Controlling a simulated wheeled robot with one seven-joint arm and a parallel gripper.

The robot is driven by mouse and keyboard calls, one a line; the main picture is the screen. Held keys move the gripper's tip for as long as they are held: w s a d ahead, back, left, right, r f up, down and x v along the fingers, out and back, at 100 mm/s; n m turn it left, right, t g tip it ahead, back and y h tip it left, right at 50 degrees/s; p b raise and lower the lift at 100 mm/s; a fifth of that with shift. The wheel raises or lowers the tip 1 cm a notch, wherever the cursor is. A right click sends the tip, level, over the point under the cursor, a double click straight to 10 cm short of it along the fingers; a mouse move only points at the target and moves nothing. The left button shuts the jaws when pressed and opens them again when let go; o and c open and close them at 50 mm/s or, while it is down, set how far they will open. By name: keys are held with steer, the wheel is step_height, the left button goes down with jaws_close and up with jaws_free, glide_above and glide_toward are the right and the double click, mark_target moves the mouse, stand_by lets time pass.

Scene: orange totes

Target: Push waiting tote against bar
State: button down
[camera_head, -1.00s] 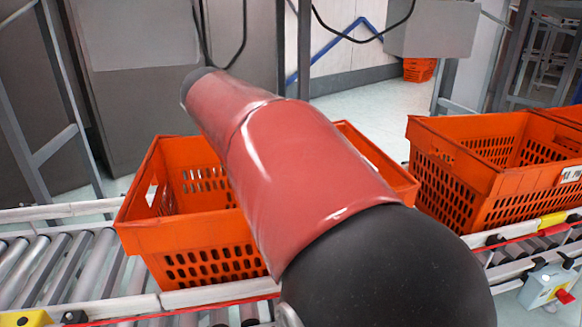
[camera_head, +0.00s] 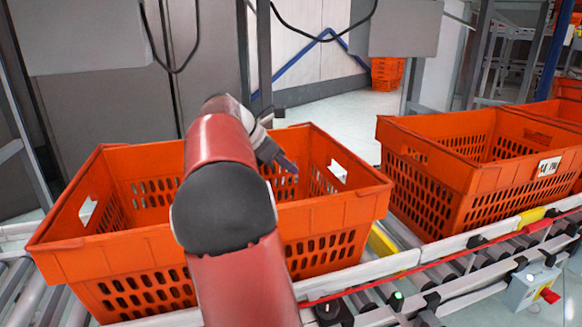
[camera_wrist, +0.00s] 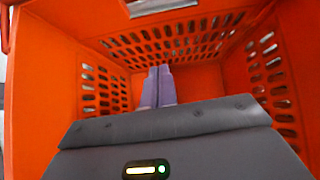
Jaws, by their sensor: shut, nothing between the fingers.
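One orange tote (camera_head: 335,212) stands on the roller conveyor at left and centre in the head view. My gripper (camera_head: 290,165) is shut and empty, reaching down over the tote's open top from behind my red arm. In the wrist view, my gripper's pale fingers (camera_wrist: 158,85) are together and point into the orange tote (camera_wrist: 30,110); its slotted walls surround them. I cannot tell whether the fingertips touch a wall. A second orange tote (camera_head: 425,190) stands just to the right. I cannot tell which part is the bar.
A yellow piece (camera_head: 381,242) shows low between the two totes. A white side rail (camera_head: 385,265) runs along the conveyor front. A control box with a red button (camera_head: 535,288) is at the lower right. Grey metal posts and panels stand behind the conveyor.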

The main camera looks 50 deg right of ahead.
mark_target(329, 185)
steer(key=x, duration=0.3)
steer(key=r+b+x, duration=0.1)
steer(key=x, duration=0.2)
steer(key=d+x, duration=0.1)
steer(key=x, duration=0.2)
steer(key=shift+s+d+r+b, duration=0.1)
steer(key=shift+s+r+b, duration=0.05)
steer(key=shift+s+b, duration=0.2)
steer(key=shift+s+d, duration=0.2)
steer(key=shift+d, duration=0.3)
